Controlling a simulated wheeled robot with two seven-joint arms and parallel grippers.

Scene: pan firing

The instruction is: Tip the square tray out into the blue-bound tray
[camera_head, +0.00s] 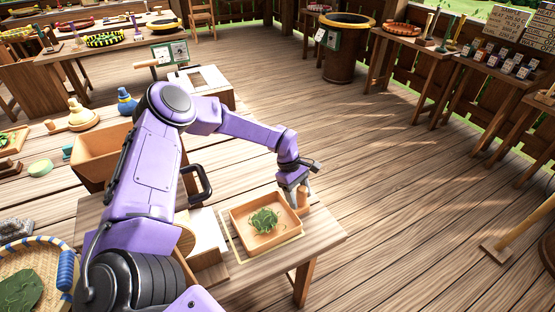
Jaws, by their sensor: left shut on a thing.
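The square tray (248,247) is a light wooden tray with a small heap of green leaves (265,220) in it. It is at the right end of the wooden table, within a pale outline. My left gripper (297,194) is at its far right side, shut at an upright wooden handle (303,199); the fingertips are small and partly hidden. The tray looks level. The blue-bound tray (67,271) is a round woven tray at the lower left, cut off by the frame edge, with a dark green leafy patch in it. My right gripper is out of view.
A brown wooden box (98,160) stands behind my left arm. A white board (207,232) and a dark handle (203,184) are between my arm and the square tray. A blue bottle (127,102) stands farther back. Open floor lies right of the table.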

